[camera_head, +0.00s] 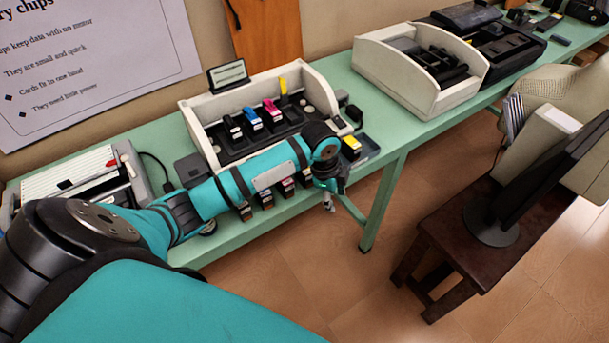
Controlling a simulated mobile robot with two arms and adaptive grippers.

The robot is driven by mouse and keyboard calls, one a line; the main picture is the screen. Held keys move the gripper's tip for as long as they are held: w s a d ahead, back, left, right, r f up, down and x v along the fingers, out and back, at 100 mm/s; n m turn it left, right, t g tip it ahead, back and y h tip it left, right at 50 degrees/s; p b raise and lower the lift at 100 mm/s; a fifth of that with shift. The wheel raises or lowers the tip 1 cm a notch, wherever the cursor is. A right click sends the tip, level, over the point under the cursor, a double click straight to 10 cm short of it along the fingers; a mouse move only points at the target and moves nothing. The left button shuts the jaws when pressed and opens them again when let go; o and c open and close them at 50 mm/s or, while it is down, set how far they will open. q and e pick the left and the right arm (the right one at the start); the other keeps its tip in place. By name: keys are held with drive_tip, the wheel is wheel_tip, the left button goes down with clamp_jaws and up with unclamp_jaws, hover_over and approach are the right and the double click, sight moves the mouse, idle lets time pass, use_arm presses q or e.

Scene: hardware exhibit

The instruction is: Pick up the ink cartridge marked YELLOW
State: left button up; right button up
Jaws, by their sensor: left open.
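My left arm reaches in from the left across the green table, and its open gripper (329,200) points down near the table's front edge. A cartridge with a yellow top (351,147) stands on the table just right of and behind the gripper, apart from it. Several dark cartridges (266,200) stand along the front edge, partly hidden by my arm. The open white printer (195,128) holds black, blue (251,119) and magenta (272,110) cartridges, with a yellow piece (283,87) at its back right. Markings are too small to read. My right gripper is out of view.
The green table (408,131) runs along the wall. A dark tray (371,147) lies beside the yellow-topped cartridge. A white device (70,180) stands at left, and another open printer (376,66) farther right. A brown stool (450,238) bears a monitor (530,175).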

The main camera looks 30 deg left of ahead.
use_arm(q)
drive_tip(key=w+a+r+m+g+y, duration=0.1)
drive_tip(key=a+r+m, duration=0.35)
drive_tip(key=r, duration=0.55)
drive_tip(key=a+r+m+g+y, duration=0.1)
drive_tip(key=a+r+m, duration=0.2)
drive_tip(key=a+r, duration=0.55)
hover_over(304, 174)
drive_tip(key=w+a, duration=0.2)
drive_tip(key=f, duration=0.9)
drive_tip(key=shift+d+f, duration=0.25)
drive_tip(key=shift+f, duration=0.15)
drive_tip(key=f, duration=0.2)
drive_tip(key=f+p, duration=0.1)
drive_tip(key=f, duration=0.2)
drive_tip(key=shift+w+a+f, duration=0.1)
drive_tip(key=shift+w+a, duration=0.05)
drive_tip(key=shift+w, duration=0.05)
clamp_jaws()
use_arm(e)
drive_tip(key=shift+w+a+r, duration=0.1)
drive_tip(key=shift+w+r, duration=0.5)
